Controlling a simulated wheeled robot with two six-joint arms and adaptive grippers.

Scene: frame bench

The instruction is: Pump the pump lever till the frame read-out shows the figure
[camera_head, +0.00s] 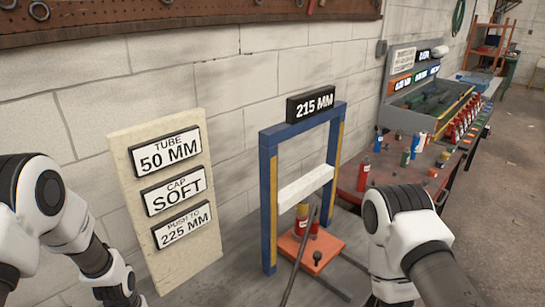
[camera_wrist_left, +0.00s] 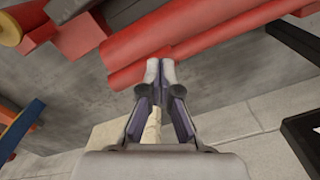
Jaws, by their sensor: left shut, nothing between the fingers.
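The blue press frame (camera_head: 268,200) stands on the bench, with its black read-out (camera_head: 311,104) on top showing 215 MM. A white crossbar (camera_head: 305,185) spans it above a small red-and-yellow piece (camera_head: 301,220) on an orange plate (camera_head: 312,250). A thin dark rod (camera_head: 298,262), apparently the pump lever, slants in front of the frame. My right gripper is out of view.
The pale board (camera_head: 130,180) also carries signs reading TUBE 50 MM (camera_head: 171,151) and CAP SOFT (camera_head: 175,190). A red-topped table (camera_head: 395,180) with bottles and small parts stands right of the frame. A block wall is close behind.

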